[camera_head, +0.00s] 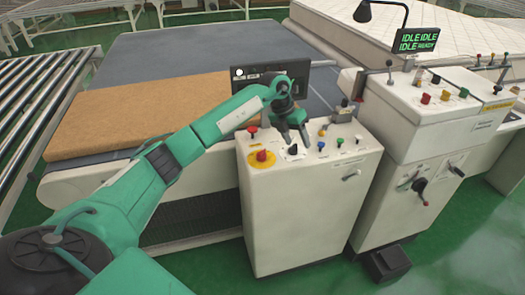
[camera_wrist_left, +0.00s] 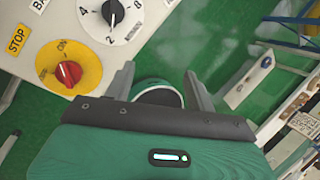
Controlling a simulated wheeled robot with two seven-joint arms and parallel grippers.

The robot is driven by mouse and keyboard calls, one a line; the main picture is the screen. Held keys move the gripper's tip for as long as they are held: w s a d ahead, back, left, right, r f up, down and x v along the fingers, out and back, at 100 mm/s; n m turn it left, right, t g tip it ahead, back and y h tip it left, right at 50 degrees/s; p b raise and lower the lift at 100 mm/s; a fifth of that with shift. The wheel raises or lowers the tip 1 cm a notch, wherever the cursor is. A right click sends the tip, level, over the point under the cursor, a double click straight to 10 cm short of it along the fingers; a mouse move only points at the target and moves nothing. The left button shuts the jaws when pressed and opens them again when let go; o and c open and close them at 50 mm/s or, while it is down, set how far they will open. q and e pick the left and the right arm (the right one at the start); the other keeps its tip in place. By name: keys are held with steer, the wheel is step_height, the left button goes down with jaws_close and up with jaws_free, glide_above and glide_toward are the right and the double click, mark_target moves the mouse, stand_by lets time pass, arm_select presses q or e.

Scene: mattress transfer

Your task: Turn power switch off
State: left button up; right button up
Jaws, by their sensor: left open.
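The power switch appears to be the red rotary knob on a round yellow plate (camera_head: 262,158), on the sloped front of the white control cabinet (camera_head: 300,210). In the left wrist view the red knob (camera_wrist_left: 69,73) sits on its yellow plate at the left, beside a yellow STOP label (camera_wrist_left: 17,40). Lettering on the plate is hard to read. My left gripper (camera_head: 295,138) is open and empty over the cabinet top, right of the red knob, near a black dial (camera_head: 293,150). In the wrist view its fingers (camera_wrist_left: 160,85) stand apart, right of the red knob. My right gripper is out of view.
A numbered black dial (camera_wrist_left: 112,13) is close to the red knob. A red mushroom button (camera_head: 252,131) and several coloured buttons stand on the same cabinet. A taller console (camera_head: 405,120) with a green display is at right. A brown slab (camera_head: 150,110) lies on the conveyor behind my arm.

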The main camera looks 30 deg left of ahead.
mark_target(262, 151)
arm_select(q)
steer(key=s+a+r+n+g+y, duration=0.15)
steer(key=a+r+y, duration=0.3)
steer(key=a, duration=0.65)
steer(key=shift+n+g+h, duration=0.25)
steer(key=f+p, duration=0.1)
steer(key=f, duration=0.3)
steer(key=f+p, duration=0.1)
steer(key=f, duration=0.4)
steer(key=f+p, duration=0.2)
steer(key=f, duration=0.2)
steer(key=shift+a+f, duration=0.3)
steer(key=shift+f, duration=0.1)
steer(key=shift+c, duration=0.5)
steer(key=c, duration=0.9)
